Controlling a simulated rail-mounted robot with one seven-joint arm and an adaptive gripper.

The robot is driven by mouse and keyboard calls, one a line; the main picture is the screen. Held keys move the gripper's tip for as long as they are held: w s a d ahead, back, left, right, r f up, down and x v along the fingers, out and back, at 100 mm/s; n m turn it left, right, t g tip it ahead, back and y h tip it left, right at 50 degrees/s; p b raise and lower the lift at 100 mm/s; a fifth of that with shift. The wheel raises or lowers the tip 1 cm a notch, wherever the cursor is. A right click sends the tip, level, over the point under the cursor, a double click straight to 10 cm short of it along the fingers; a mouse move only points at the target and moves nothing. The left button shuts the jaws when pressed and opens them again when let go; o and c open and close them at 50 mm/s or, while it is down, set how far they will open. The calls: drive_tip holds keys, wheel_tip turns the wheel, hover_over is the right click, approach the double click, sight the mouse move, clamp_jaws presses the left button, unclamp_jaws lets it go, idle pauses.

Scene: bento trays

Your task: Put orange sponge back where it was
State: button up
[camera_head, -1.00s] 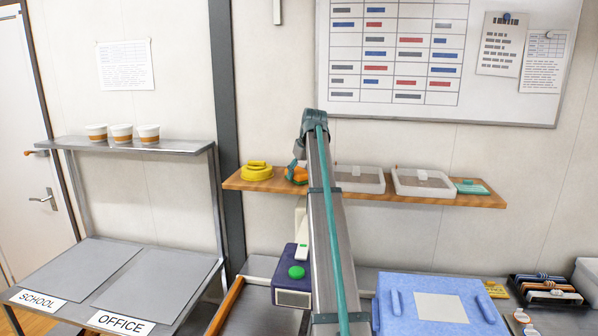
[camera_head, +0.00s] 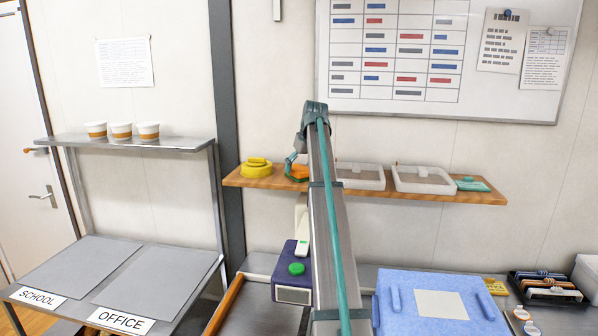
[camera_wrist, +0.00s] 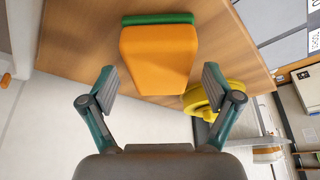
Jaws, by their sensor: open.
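The orange sponge (camera_head: 297,173), with a green layer, lies on the wooden wall shelf (camera_head: 262,183), just right of a yellow round object (camera_head: 256,168). In the wrist view the orange sponge (camera_wrist: 158,58) sits on the shelf board (camera_wrist: 80,45), its green side away from me. My gripper (camera_wrist: 159,80) is open, with one finger on each side, short of the sponge's near end. The fingers look clear of it. In the head view my arm hides most of the gripper and part of the shelf.
Two clear-lidded trays (camera_head: 422,180) and a teal item (camera_head: 472,185) stand farther right on the shelf. The yellow object (camera_wrist: 205,97) is close to the right finger in the wrist view. Below are a purple device (camera_head: 292,285) and a blue box (camera_head: 432,305).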

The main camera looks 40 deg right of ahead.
drive_tip(key=b+v, duration=0.3)
drive_tip(key=v, duration=0.7)
drive_tip(key=shift+r, duration=0.4)
drive_tip(key=shift+s, duration=0.1)
